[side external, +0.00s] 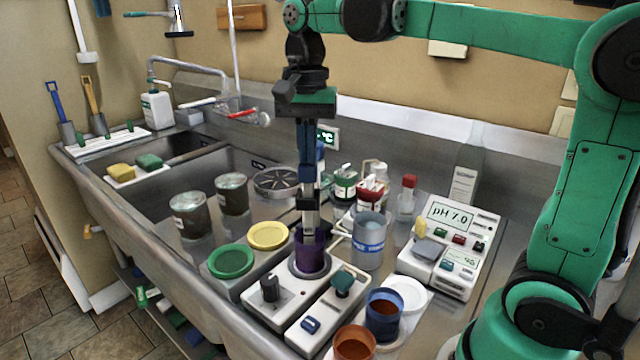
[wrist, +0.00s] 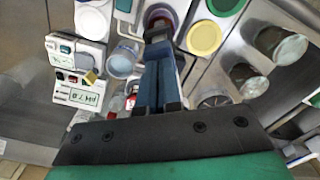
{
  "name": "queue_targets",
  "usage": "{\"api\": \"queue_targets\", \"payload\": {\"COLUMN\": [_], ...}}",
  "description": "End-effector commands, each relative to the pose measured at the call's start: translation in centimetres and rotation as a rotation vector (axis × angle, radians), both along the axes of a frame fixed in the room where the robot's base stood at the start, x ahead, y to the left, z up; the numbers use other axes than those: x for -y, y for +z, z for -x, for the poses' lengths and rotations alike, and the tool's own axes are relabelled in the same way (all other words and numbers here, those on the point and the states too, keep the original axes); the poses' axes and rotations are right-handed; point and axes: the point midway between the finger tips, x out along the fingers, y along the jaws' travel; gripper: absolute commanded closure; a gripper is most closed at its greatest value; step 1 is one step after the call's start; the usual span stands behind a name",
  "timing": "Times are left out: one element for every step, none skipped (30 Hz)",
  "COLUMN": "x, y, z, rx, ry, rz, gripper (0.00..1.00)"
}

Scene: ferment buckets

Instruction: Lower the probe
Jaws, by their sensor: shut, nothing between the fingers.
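My gripper (side external: 309,192) points straight down above the purple vessel (side external: 311,252), its blue fingers shut and empty. The fingers also show in the wrist view (wrist: 157,62), pointing at the purple vessel (wrist: 162,14). A narrow upright part with a black band and a pale grey lower end (side external: 309,220) stands in line below the fingers, over the vessel's mouth. It looks like the probe, but the fingers partly cover it. I cannot tell whether the fingers touch it. The vessel sits on a white stirrer base (side external: 268,308) with a black knob. Its inside is mostly hidden.
A grey beaker (side external: 369,243) with a blue band stands close to the right. A pH meter (side external: 450,245) reads 7.0. Green (side external: 231,261) and yellow (side external: 268,236) lids lie to the left. Blue (side external: 384,313) and orange-brown (side external: 354,343) cups stand in front. Two dark jars (side external: 190,214) stand by the sink.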

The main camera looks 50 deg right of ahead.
Motion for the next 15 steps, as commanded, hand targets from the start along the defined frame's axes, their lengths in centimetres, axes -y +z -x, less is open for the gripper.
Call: {"api": "queue_targets", "payload": {"x": [0.0, 0.0, 0.0, 0.0, 0.0, 0.0, 0.0, 0.0, 0.0, 0.0, 0.0, 0.0, 0.0, 0.0, 0.0], "y": [-0.2, -0.3, -0.4, -0.5, -0.6, -0.7, -0.8, -0.9, -1.0, -1.1, -1.2, -1.3, -1.4, -1.5, -1.6], "z": [0.0, 0.0, 0.0, 0.0, 0.0, 0.0, 0.0, 0.0, 0.0, 0.0, 0.0, 0.0, 0.0, 0.0, 0.0], "rx": [0.0, 0.0, 0.0, 0.0, 0.0, 0.0, 0.0, 0.0, 0.0, 0.0, 0.0, 0.0, 0.0, 0.0, 0.0], "ry": [0.0, 0.0, 0.0, 0.0, 0.0, 0.0, 0.0, 0.0, 0.0, 0.0, 0.0, 0.0, 0.0, 0.0, 0.0], "rz": [0.0, 0.0, 0.0, 0.0, 0.0, 0.0, 0.0, 0.0, 0.0, 0.0, 0.0, 0.0, 0.0, 0.0, 0.0], "gripper": [1.0, 1.0, 1.0, 1.0, 1.0, 1.0, 1.0, 1.0, 1.0, 1.0, 1.0, 1.0, 1.0, 1.0, 1.0]}}
